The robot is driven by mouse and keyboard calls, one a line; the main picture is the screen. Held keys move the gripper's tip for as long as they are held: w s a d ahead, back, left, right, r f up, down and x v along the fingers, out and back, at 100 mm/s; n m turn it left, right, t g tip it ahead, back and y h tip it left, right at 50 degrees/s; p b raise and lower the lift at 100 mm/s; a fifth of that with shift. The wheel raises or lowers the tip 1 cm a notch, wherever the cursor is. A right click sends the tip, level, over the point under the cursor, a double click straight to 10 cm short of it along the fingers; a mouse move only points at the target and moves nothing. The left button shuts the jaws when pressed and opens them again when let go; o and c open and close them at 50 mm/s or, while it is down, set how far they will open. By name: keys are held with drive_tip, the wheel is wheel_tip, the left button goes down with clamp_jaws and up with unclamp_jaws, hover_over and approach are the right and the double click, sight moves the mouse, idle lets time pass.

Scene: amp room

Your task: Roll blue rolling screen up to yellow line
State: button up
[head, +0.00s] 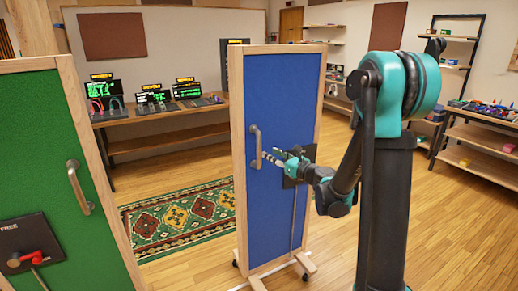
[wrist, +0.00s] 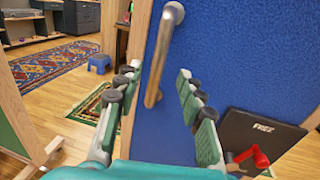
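The blue rolling screen (head: 284,95) stands upright in a wooden frame on casters in the middle of the head view. It fills much of the wrist view (wrist: 240,60). A metal bar handle (head: 254,147) is on its left side. My gripper (head: 268,158) is at the handle. In the wrist view, my gripper (wrist: 158,72) is open, with the handle (wrist: 154,92) between its spread fingers; I see no clear contact. A black panel (wrist: 258,138) reading FREE, with a red lever (wrist: 256,158), is on the screen at lower right. I see no yellow line.
A green screen (head: 40,145) with its own handle and FREE panel stands close at left. A patterned rug (head: 180,218) lies behind. Shelves (head: 480,135) stand at right, a desk with monitors (head: 160,112) at back left. Wooden floor right of the screen is clear.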

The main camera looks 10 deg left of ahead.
sight(260, 148)
drive_tip(key=x, duration=0.8)
drive_tip(key=shift+w+a, duration=0.25)
drive_tip(key=shift+a, duration=0.05)
drive_tip(key=shift+c, duration=0.2)
clamp_jaws()
